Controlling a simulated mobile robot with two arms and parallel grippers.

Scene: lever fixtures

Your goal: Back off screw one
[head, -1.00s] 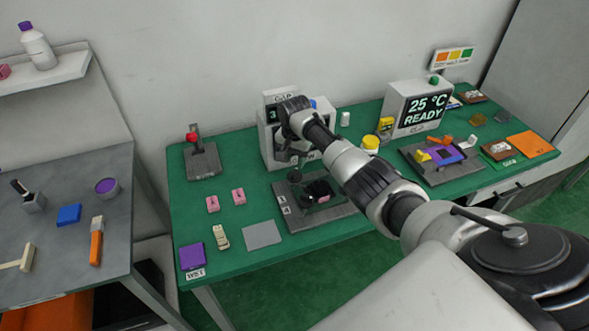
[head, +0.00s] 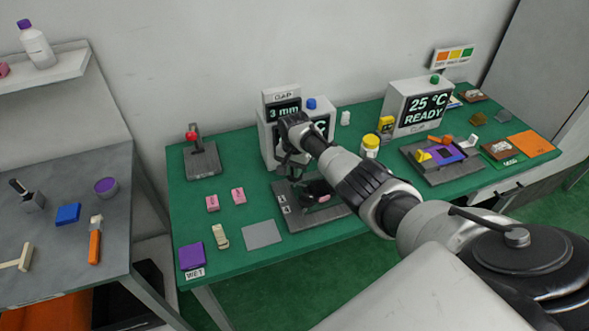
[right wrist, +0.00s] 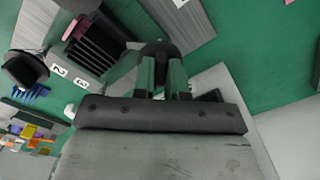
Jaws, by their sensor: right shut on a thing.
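My right gripper (right wrist: 163,80) is shut on a dark round knob (right wrist: 160,47) in the right wrist view. I cannot read a number beside this knob. A second dark round knob (right wrist: 25,70) stands apart at the left of that view, near labels 2 and 3 on the grey fixture plate (right wrist: 105,60). A dark part and a pink block (head: 323,198) sit on the fixture. My left gripper is out of view.
Behind the fixture, the gap display (head: 283,111) reads 3 mm. Pink blocks (head: 212,203), a grey plate (head: 262,234) and a lever fixture (head: 202,160) stand to the left on the green table. A yellow-lidded jar (head: 370,146) is close behind my arm.

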